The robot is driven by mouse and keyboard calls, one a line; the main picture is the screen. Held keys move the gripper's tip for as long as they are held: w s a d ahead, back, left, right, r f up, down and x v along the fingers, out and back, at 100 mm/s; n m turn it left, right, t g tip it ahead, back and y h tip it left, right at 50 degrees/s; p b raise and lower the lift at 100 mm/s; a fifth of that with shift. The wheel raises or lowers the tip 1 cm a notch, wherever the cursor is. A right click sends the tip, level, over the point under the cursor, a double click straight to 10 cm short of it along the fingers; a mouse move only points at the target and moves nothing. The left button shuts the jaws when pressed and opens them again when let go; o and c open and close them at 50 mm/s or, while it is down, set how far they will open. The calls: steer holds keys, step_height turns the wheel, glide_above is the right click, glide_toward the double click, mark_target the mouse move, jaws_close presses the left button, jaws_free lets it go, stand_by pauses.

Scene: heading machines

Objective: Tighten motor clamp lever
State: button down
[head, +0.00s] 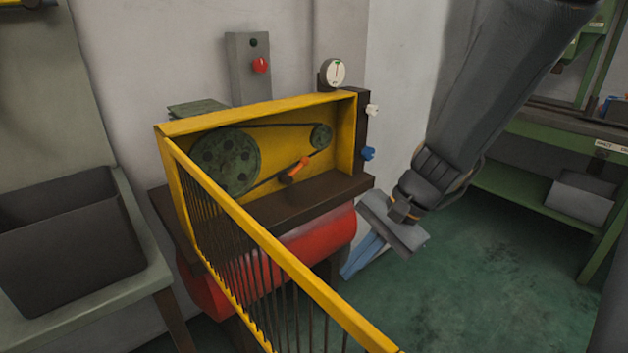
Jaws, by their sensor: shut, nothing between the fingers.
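The orange lever (297,169) with a dark hub is inside the yellow belt housing (270,115), below the belt and between the pulleys. It slants up to the right. The large green pulley (224,161) is on the left and the small one (321,136) on the right, joined by a dark belt. My gripper (353,267) is outside the housing, to the right of the red tank (312,240) in the picture and lower than the lever. It points down and left, its blue fingers together and empty, clear of the lever.
The yellow barred guard (270,250) hangs open toward the front. A gauge (336,73) tops the housing, with white and blue knobs (368,154) on its right side. A red-button box (260,65) stands behind.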

steer(key=w+a+f+m+t+y+b, duration=0.2)
steer(key=w+a+m+y, duration=0.15)
steer(key=w, duration=0.35)
steer(key=m+t+b, duration=0.7)
steer(key=m+t, duration=0.3)
steer(key=m, duration=0.4)
glide_toward(319, 192)
step_height(319, 192, up, 3)
steer(key=shift+y, duration=0.25)
steer(key=x, duration=1)
steer(key=shift+d+r, duration=0.1)
steer(key=r, duration=0.1)
steer(key=w+a+r, duration=0.1)
steer(key=r, duration=0.1)
steer(key=shift+w+a+r, duration=0.15)
steer(key=shift+a+r, duration=0.15)
